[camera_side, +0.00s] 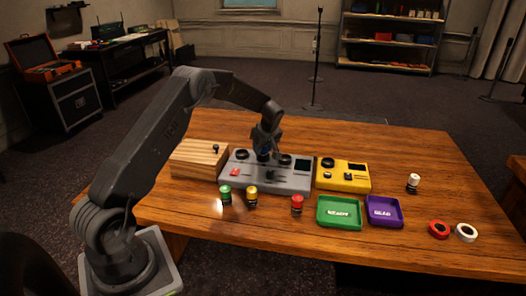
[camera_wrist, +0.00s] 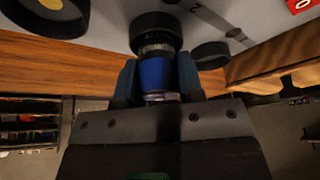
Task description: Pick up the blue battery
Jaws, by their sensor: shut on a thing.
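The blue battery (camera_wrist: 158,74) is a short cylinder with a blue band and metallic, clear-looking ends. In the wrist view it sits between the two dark fingers of my gripper (camera_wrist: 158,82), which is shut on it. Its far end meets a dark round socket (camera_wrist: 155,24) on the grey mixing desk; I cannot tell whether it is still seated in it. In the side view my gripper (camera_side: 264,148) points down over the middle of the grey mixing desk (camera_side: 290,181), and the battery is mostly hidden by the fingers.
Green (camera_side: 225,194), yellow (camera_side: 252,196) and red (camera_side: 297,204) batteries stand before the desk. A wooden box (camera_side: 198,160) is left; a yellow device (camera_side: 343,177), green tray (camera_side: 338,224), purple tray (camera_side: 384,223), white battery (camera_side: 413,182) and two tape rolls (camera_side: 439,229) are right.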

